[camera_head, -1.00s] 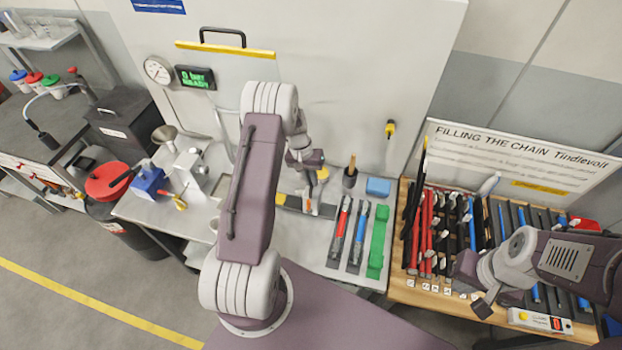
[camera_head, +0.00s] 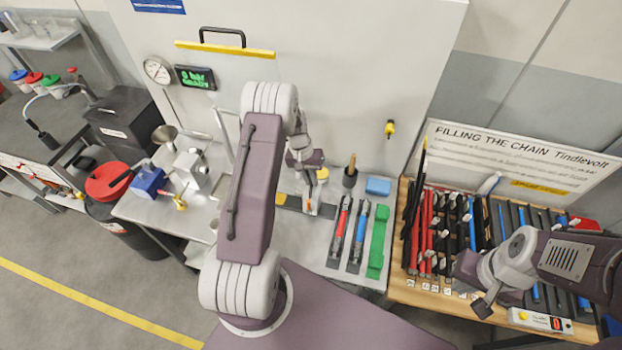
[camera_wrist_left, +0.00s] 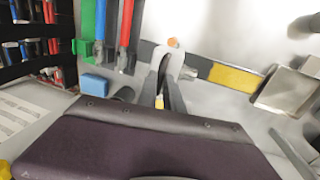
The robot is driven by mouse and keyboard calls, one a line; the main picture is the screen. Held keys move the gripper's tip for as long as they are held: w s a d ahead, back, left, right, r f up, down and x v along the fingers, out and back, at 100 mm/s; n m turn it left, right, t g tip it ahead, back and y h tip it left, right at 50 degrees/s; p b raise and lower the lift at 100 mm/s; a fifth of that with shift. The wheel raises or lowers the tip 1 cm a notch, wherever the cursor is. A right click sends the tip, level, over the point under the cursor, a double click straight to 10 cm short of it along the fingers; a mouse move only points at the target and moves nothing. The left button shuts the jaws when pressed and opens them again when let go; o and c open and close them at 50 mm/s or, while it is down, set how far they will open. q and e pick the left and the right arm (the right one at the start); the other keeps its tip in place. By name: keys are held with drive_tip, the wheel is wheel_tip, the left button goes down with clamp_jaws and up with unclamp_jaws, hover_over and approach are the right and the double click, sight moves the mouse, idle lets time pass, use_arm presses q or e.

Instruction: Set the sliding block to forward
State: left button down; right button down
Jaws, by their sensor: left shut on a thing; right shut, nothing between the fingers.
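The sliding block (camera_wrist_left: 173,43) appears in the left wrist view as a small pale grey piece with an orange knob, on a strip (camera_wrist_left: 235,78) banded in yellow and black. My right gripper (camera_head: 482,304) is shut and empty over the front of the wooden rack table.
Red, blue and green tools (camera_head: 377,242) lie just right of the left gripper. A blue block (camera_head: 378,187) and a dark cup (camera_head: 350,178) stand behind them. A metal device (camera_head: 190,172) stands left. The wooden table (camera_head: 405,272) holds several rods.

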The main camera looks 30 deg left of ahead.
idle(0.3)
use_arm(q)
drive_tip(key=shift+a, duration=0.35)
drive_tip(key=s+a+b, duration=0.3)
drive_tip(key=a+b, duration=0.1)
drive_tip(key=a, duration=0.9)
drive_tip(key=shift+r, duration=0.15)
drive_tip(key=c, duration=1.7)
unclamp_jaws()
drive_tip(key=shift+a, duration=0.25)
drive_tip(key=shift+o, duration=1.1)
drive_tip(key=shift+s+a, duration=0.1)
drive_tip(key=shift+s, duration=0.15)
